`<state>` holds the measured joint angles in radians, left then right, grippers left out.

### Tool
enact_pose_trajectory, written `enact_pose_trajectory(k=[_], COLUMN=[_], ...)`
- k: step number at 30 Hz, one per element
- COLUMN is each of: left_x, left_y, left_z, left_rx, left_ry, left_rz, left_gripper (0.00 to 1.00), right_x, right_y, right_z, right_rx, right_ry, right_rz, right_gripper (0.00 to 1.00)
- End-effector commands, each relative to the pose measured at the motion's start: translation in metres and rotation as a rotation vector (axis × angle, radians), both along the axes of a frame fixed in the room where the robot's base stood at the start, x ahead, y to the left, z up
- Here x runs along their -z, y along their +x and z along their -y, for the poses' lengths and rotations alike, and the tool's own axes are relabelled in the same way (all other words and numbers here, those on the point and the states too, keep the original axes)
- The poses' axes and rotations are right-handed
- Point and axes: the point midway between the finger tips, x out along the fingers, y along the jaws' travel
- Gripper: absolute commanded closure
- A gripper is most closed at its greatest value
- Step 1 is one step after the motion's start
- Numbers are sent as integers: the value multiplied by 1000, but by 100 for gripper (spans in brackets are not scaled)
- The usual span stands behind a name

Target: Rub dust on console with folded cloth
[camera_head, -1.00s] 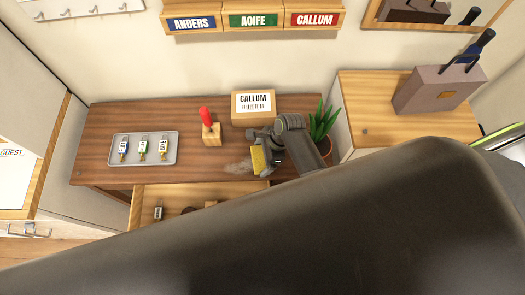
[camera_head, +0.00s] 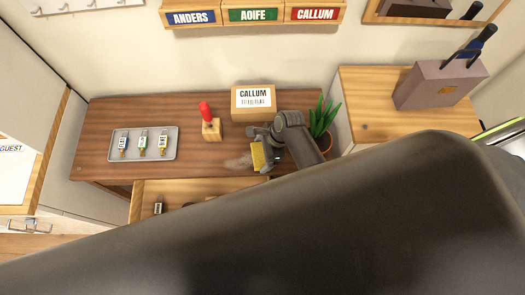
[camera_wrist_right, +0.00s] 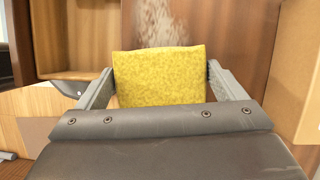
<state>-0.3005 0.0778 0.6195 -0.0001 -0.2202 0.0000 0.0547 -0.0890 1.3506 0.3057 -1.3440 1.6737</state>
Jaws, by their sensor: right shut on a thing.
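The folded cloth (camera_head: 258,157) is yellow and is held by my right gripper (camera_head: 264,150), over the right part of the dark wooden console (camera_head: 95,150). In the right wrist view the cloth (camera_wrist_right: 160,77) sits between the two grey fingers of my right gripper (camera_wrist_right: 160,88), which is shut on it. The dust (camera_head: 238,162) is a pale smudge on the console just left of the cloth. In the right wrist view the dust (camera_wrist_right: 163,22) lies just beyond the cloth's far edge. I cannot tell whether the cloth touches the console. My left gripper is not in view.
A red-handled stamp on a wooden block (camera_head: 211,128), a cardboard box labelled CALLUM (camera_head: 253,115), a potted plant (camera_head: 323,120) and a grey tray (camera_head: 172,150) with tagged keys stand on the console. An open drawer (camera_head: 175,186) juts out in front. My dark arm hides the foreground.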

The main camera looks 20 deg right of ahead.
Motion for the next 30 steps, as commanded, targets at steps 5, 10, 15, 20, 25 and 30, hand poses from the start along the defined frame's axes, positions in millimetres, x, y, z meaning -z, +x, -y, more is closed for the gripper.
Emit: enact_pose_trajectory(k=[5,10,15,20,25,30], left_x=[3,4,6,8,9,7], left_y=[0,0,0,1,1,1], left_z=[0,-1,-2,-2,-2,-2], left_rx=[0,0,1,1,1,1], left_ry=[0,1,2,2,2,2], left_rz=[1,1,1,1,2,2], left_gripper=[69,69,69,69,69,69], right_x=[4,8,11,14,16,15], right_y=[0,0,0,0,0,2], right_z=[0,0,0,0,0,-4], right_rx=[0,0,0,0,-1,0], right_ry=[0,0,0,0,0,1], right_rz=[1,0,-1,-1,0,1], right_gripper=[31,31,31,31,31,31])
